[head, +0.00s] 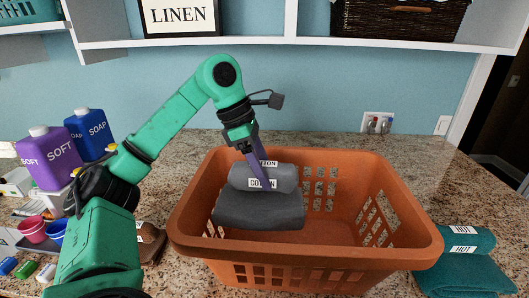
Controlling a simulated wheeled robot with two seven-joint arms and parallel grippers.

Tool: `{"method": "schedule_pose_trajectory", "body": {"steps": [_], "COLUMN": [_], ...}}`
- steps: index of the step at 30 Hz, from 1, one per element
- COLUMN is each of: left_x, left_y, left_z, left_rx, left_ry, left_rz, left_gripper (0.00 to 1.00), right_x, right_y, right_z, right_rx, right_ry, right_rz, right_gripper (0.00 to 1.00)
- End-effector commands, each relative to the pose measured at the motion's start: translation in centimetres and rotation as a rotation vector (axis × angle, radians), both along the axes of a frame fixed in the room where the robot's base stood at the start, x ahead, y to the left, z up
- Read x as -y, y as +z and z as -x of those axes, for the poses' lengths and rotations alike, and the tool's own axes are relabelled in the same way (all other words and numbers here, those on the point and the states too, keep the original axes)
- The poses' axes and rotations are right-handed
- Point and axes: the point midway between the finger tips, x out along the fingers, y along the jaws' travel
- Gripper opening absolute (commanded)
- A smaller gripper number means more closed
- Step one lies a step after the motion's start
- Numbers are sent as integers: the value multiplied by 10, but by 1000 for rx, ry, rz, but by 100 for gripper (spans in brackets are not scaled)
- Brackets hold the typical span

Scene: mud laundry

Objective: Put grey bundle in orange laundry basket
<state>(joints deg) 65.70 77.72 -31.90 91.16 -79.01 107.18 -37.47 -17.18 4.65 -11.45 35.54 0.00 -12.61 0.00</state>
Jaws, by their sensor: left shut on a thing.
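The grey bundle (265,178) is a rolled grey cloth with white labels, partly reading COTTON. It sits above a darker grey folded piece (258,211); I cannot tell whether the two are joined. Both show within the outline of the orange laundry basket (400,210), toward its left side. My left gripper (258,172) comes down from above and is shut on the grey bundle, its fingers partly hiding the label. Whether the bundle touches the basket floor is hidden. My right gripper does not show.
Purple SOFT (50,160) and blue SOAP bottles (92,131) stand at the left. Pink and blue cups (33,229) and small coloured items lie in front of them. A teal HOT bundle (466,262) lies right of the basket. A shelf (330,41) runs above the granite counter.

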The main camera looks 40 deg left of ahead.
Motion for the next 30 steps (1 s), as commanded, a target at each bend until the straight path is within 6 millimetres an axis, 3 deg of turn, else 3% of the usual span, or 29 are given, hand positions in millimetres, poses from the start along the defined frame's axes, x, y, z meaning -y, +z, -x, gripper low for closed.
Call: {"method": "schedule_pose_trajectory", "body": {"steps": [2,4,13,18,27,28,30], "left_x": [-1,0,0,0,0,0,0], "left_y": [-14,-34,-85,-96,-95,-95,-95], "left_z": [1,1,0,0,0,0,0], "left_rx": [-4,-1,1,1,1,1,1], "left_ry": [1,0,-1,-1,-1,-1,-1], "left_rz": [-3,-1,1,1,1,1,1], "left_gripper": [0,0,0,0,0,74,97], "right_x": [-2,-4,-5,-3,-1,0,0], "right_y": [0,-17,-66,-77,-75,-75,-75], "right_z": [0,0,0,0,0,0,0], "right_rx": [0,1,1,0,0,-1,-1], "right_ry": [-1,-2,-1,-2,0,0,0], "right_rz": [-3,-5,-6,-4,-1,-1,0], "right_gripper": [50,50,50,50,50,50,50]}}
